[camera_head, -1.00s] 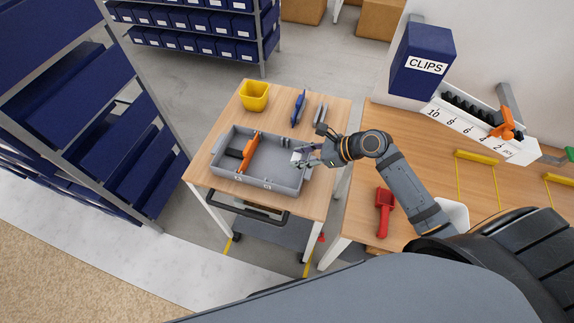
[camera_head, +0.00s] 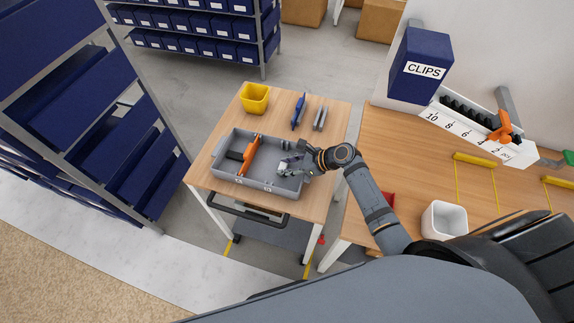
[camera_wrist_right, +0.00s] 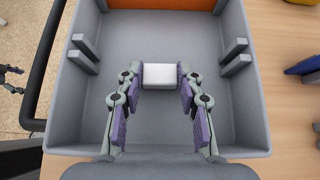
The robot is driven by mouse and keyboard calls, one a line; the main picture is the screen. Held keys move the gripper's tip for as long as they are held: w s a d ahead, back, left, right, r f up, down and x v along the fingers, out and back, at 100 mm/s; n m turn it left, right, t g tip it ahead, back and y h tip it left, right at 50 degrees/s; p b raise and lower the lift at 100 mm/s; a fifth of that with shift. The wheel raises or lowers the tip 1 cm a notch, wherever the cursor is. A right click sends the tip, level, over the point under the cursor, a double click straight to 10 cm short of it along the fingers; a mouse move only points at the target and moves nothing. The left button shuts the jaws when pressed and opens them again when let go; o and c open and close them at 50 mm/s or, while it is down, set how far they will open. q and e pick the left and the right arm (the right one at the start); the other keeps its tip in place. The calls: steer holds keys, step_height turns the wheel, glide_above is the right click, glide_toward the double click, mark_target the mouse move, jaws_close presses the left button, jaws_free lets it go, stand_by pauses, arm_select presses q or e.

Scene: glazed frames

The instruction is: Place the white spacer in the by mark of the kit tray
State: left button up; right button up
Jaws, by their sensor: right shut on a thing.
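The grey kit tray (camera_head: 222,141) lies on the small wooden table and is split by an orange divider (camera_head: 249,155). Small pale marks show on its near wall, too small to read. My right gripper (camera_head: 284,168) is over the right compartment, near its front part. In the right wrist view my right gripper (camera_wrist_right: 161,76) is shut on the white spacer (camera_wrist_right: 160,74), a white block between the purple finger pads. The grey tray floor shows around it; I cannot tell whether the spacer touches the floor.
A yellow bin (camera_head: 255,98), a blue tool (camera_head: 298,112) and a grey tool (camera_head: 320,118) are behind the tray. A black bar (camera_wrist_right: 45,60) runs beside the tray in the wrist view. The tray's right compartment is otherwise mostly clear; short ribs stand along its walls.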

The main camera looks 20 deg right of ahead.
steer(key=shift+f, duration=0.15)
steer(key=o, duration=0.8)
steer(key=shift+b+v, duration=0.4)
steer(key=shift+v, duration=5.7)
